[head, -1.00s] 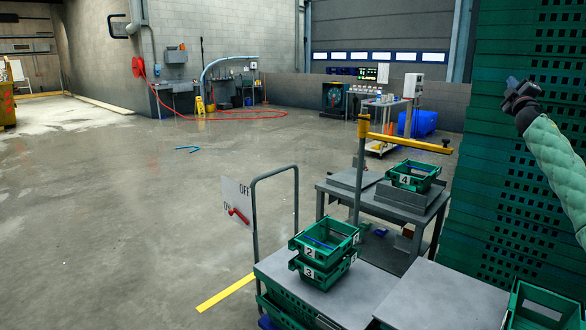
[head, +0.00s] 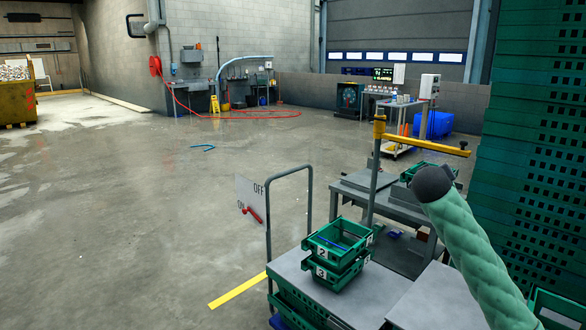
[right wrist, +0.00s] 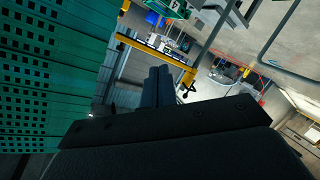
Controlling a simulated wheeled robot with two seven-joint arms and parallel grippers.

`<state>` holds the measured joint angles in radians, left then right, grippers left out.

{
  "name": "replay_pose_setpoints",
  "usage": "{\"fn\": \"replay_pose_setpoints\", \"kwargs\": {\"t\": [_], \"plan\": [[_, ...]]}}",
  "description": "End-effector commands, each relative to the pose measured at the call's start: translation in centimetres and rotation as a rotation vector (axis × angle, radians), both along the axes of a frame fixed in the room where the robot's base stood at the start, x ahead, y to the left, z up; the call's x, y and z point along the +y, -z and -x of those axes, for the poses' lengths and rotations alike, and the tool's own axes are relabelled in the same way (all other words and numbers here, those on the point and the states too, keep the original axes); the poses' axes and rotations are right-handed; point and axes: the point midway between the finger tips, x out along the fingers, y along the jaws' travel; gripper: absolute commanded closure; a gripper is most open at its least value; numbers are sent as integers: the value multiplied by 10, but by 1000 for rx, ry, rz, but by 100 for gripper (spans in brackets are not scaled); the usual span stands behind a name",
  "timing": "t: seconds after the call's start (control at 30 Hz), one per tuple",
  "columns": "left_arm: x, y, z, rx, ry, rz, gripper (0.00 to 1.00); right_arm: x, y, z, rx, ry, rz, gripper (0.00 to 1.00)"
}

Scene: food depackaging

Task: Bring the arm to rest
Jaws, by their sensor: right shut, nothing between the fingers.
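My right arm comes in from the lower right of the head view in a green sleeve. Its dark wrist end (head: 434,183) is in front of the work table and the crate marked 4, and the fingers are hidden there. In the right wrist view my right gripper (right wrist: 161,72) shows its two fingers side by side, shut, with nothing between them. It is in the air and touches nothing that I can see. My left gripper is in no view.
Stacked green crates (head: 338,240) marked 2 and 3 sit on a grey cart (head: 352,302). A yellow-topped post (head: 380,128) rises near the grey table (head: 402,205). Tall green crate stacks (head: 535,150) wall the right side. Open floor (head: 120,220) lies left.

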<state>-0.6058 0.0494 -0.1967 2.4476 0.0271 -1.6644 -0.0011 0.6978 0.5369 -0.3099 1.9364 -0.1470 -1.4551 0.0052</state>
Motion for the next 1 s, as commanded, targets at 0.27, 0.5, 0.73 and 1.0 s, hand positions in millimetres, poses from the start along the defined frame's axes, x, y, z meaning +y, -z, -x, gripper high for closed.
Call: {"fn": "replay_pose_setpoints", "kwargs": {"t": [0.27,0.5,0.73,1.0], "plan": [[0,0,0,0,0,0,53,82,112,82,191,-101,-147,100],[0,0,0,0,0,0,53,133,184,155,312,-178,-259,100],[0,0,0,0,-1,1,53,170,239,222,392,-240,-362,100],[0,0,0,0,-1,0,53,198,298,298,489,-259,-473,100]]}}
